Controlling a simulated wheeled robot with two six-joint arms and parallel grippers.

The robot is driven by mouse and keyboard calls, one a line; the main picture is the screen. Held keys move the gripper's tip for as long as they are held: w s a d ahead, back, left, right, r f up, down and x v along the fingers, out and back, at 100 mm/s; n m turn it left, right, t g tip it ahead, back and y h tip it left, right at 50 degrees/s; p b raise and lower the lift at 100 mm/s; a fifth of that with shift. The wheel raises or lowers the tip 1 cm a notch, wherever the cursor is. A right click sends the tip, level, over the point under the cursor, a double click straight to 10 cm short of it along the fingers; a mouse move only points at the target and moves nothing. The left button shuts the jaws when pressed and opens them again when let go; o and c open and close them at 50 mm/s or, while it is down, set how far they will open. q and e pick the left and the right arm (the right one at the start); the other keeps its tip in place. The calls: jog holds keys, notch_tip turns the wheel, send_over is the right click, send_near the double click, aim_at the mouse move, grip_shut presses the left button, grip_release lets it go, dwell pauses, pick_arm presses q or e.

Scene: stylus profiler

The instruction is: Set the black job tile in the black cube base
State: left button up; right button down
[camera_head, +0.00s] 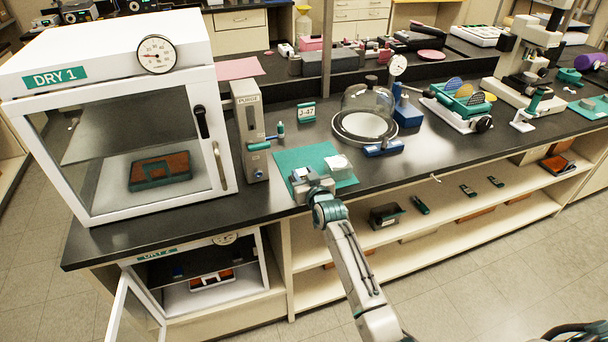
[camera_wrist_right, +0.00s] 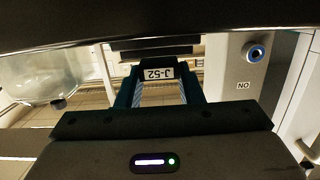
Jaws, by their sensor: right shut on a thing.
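My right gripper (camera_head: 302,176) is above the teal mat (camera_head: 290,160) at the counter's front edge. In the right wrist view the right gripper (camera_wrist_right: 158,80) is shut on a small black piece (camera_wrist_right: 157,73) with a white label reading J-52, which looks like the black job tile. A dark block (camera_wrist_right: 150,46) shows just beyond the fingertips; I cannot tell whether it is part of the held piece. A pale, clear-looking cube (camera_head: 338,163) sits on the mat right of the gripper. I cannot make out the black cube base for certain.
The white DRY 1 cabinet (camera_head: 140,60) stands at left, with the grey purge unit (camera_head: 249,130) beside it. A glass bell jar (camera_head: 368,105) stands right of the mat. A J-47 sign (camera_head: 306,112) stands behind. An open lower cabinet (camera_head: 205,275) is below.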

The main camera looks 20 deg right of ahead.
jog(key=shift+f+b, duration=0.65)
jog(key=shift+f, duration=0.35)
dwell(0.3)
jog(key=c, duration=1.1)
grip_release()
jog(key=shift+s, duration=0.1)
jog(key=shift+o, duration=0.3)
jog(key=shift+s+f, duration=0.15)
jog(key=shift+s, duration=0.05)
jog(key=shift+o, duration=0.7)
jog(key=s+r+b, duration=0.1)
jog(key=s+b, duration=0.1)
jog(key=s, duration=0.7)
jog(key=shift+d+r, duration=0.2)
jog(key=shift+r, duration=0.15)
jog(key=shift+s+r, duration=0.25)
jog(key=shift+s, duration=0.35)
